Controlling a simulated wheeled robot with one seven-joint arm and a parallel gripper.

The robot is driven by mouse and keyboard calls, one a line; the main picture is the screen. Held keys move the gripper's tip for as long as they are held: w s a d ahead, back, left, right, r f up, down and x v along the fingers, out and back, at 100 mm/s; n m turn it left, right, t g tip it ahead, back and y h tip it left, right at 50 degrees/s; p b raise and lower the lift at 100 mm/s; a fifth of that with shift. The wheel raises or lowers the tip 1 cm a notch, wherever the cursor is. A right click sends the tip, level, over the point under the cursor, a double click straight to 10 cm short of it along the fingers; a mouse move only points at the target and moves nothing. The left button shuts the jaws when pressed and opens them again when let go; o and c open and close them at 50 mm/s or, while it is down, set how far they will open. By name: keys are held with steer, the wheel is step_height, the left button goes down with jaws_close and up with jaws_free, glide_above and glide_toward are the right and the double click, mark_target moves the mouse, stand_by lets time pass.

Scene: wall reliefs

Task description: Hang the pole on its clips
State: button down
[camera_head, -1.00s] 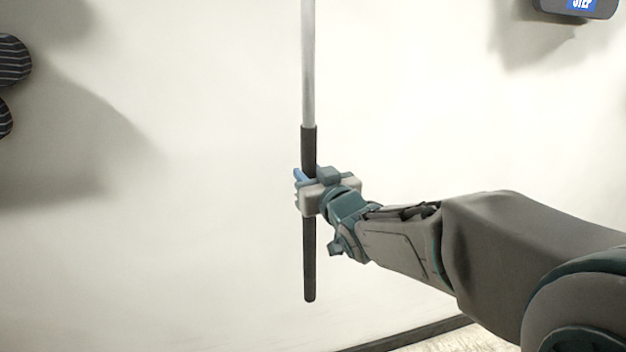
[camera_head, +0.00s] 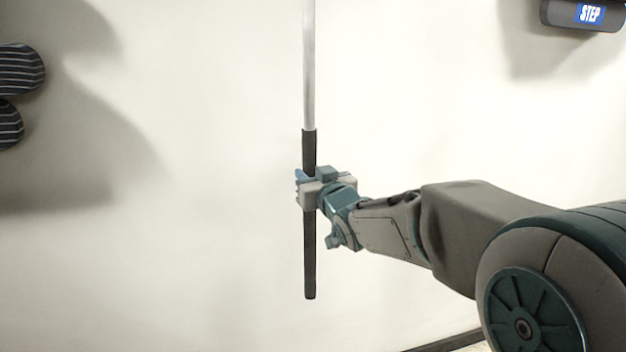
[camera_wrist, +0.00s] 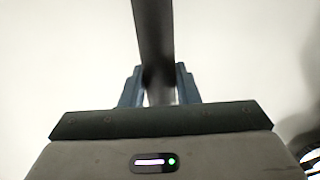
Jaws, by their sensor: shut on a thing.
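The pole (camera_head: 309,80) stands upright in the head view, with a pale metal shaft above and a dark grip below. Its top runs out of the picture. My gripper (camera_head: 307,188) is shut on the dark grip, a little above its middle. In the wrist view the dark grip (camera_wrist: 153,45) runs up from between the two blue fingers of my gripper (camera_wrist: 159,88). The pole's lower end hangs free in front of the pale wall. No clips show in either view.
A pale wall (camera_head: 200,250) fills the background. Dark striped rounded things (camera_head: 18,70) are on it at the left edge. The wall around the pole is bare.

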steer(key=shift+x, duration=1)
steer(key=shift+d+f+b, duration=0.15)
steer(key=shift+f+b, duration=1.3)
steer(key=shift+b, duration=0.2)
steer(key=c, duration=1)
jaws_free()
steer(key=shift+f, duration=0.15)
steer(key=shift+s, duration=0.1)
